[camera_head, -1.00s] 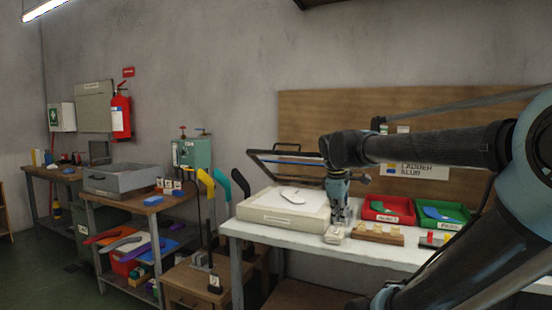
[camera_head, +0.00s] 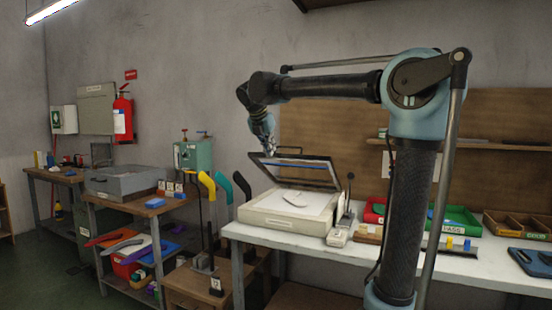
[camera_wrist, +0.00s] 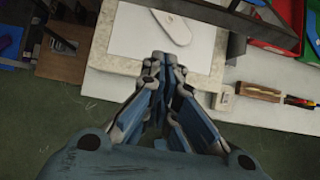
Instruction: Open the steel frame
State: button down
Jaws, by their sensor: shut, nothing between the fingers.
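The steel frame (camera_head: 334,172) is a dark hinged rectangle, tilted up at a slant above a cream box (camera_head: 280,218) on the white table. A pale flat sock shape (camera_head: 296,198) lies on the box's top. In the head view my gripper (camera_head: 269,148) points down at the frame's raised upper-left edge; I cannot tell if they touch. In the wrist view my gripper (camera_wrist: 162,72) is shut and empty, with the cream box (camera_wrist: 112,82) and sock shape (camera_wrist: 165,24) beyond it.
Red and green trays (camera_head: 458,218) stand right of the box, with a wooden block (camera_head: 369,236) in front. A small white block (camera_head: 338,238) sits at the box's right corner. Yellow, teal and black curved forms (camera_head: 207,185) stand to the left. A wooden board backs the table.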

jog(key=x, duration=1)
jog(key=shift+w+d+r, duration=0.15)
jog(key=shift+w+r, duration=0.2)
jog(key=shift+r, duration=0.25)
jog(key=shift+w+d+r, duration=0.15)
jog(key=shift+w+r, duration=0.15)
jog(key=shift+r, duration=0.3)
jog(key=shift+w+d+r, duration=0.1)
jog(key=shift+w+r, duration=0.25)
jog(key=shift+r, duration=0.25)
